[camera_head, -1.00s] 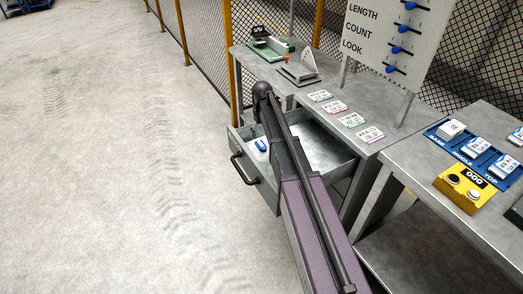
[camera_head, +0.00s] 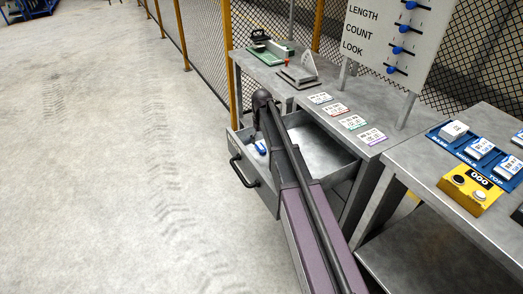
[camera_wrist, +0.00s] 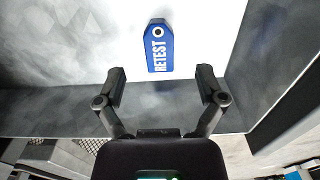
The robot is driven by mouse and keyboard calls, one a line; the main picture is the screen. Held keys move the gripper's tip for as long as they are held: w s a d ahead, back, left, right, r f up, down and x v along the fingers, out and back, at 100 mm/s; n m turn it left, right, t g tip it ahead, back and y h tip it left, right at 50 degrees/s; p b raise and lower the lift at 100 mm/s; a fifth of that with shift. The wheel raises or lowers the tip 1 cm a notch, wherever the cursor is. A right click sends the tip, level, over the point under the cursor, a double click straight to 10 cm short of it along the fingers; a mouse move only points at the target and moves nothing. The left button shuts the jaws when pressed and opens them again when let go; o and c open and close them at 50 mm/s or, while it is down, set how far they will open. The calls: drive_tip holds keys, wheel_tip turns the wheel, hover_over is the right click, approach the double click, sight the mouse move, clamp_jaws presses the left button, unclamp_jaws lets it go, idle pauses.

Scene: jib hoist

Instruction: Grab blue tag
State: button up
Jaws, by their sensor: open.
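The blue tag (camera_wrist: 159,46) lies on the pale drawer floor in the wrist view, with white letters reading RETEST and a dark-ringed hole at its far end. It also shows in the head view (camera_head: 260,147), partly hidden by my arm. My gripper (camera_wrist: 160,76) is open, its two fingers spread to either side of the tag's near end in the picture. Nothing is between the fingertips. The gap in height between fingers and tag is hard to tell. In the head view my gripper is hidden behind my arm.
The open drawer (camera_head: 256,187) has upright walls around the tag, and its handle (camera_head: 240,172) faces left. The workbench (camera_head: 299,92) holds several printed cards, a green device (camera_head: 272,52) and a grey stand (camera_head: 297,76). Floor at left is clear.

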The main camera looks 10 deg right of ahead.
sight(262, 148)
drive_tip(key=shift+w+f+b, duration=0.15)
drive_tip(key=shift+f+b, duration=2.05)
drive_tip(key=shift+f, duration=0.2)
drive_tip(key=c, duration=1)
